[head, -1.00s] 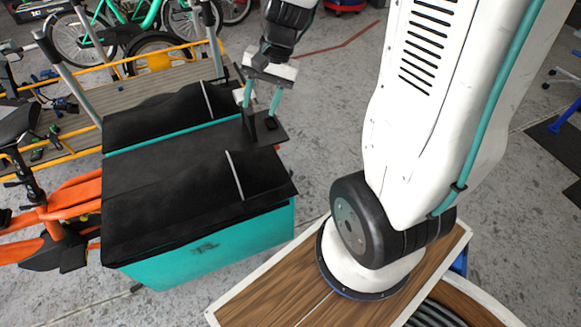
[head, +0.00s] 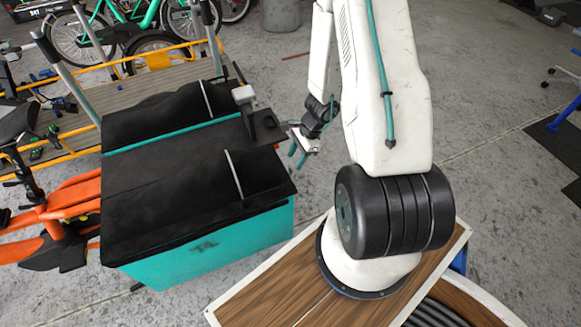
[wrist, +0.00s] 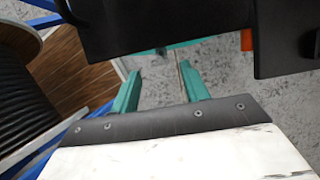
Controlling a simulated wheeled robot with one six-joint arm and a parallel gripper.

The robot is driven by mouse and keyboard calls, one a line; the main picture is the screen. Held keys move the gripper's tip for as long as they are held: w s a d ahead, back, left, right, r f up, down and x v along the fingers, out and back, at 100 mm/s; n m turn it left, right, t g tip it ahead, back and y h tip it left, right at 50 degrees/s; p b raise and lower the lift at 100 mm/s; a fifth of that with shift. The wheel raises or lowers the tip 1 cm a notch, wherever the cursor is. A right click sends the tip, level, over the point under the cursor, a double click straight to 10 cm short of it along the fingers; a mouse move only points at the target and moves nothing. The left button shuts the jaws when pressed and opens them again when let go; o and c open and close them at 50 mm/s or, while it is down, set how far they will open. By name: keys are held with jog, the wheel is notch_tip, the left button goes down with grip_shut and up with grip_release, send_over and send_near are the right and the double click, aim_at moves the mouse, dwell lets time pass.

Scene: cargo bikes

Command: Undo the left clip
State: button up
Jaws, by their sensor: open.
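The cargo box (head: 205,250) is teal with a black cover (head: 150,180) on top. At the cover's right edge is a dark raised block (head: 264,127) with a light grey piece (head: 243,94) standing at its far left. I cannot tell which of these parts is the left clip. My gripper (head: 298,155) hangs to the right of the box, apart from it, with teal fingers pointing down and left. In the wrist view the fingers (wrist: 161,86) are spread and empty. A black part of the box's cover (wrist: 170,25) is ahead of them.
Two light strips (head: 234,174) lie across the cover. An orange bike frame (head: 55,205) is left of the box. My wooden-topped base is at lower right.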

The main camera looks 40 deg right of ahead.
aim_at(291, 167)
jog(key=x, duration=0.5)
jog(key=shift+f, duration=0.1)
grip_shut()
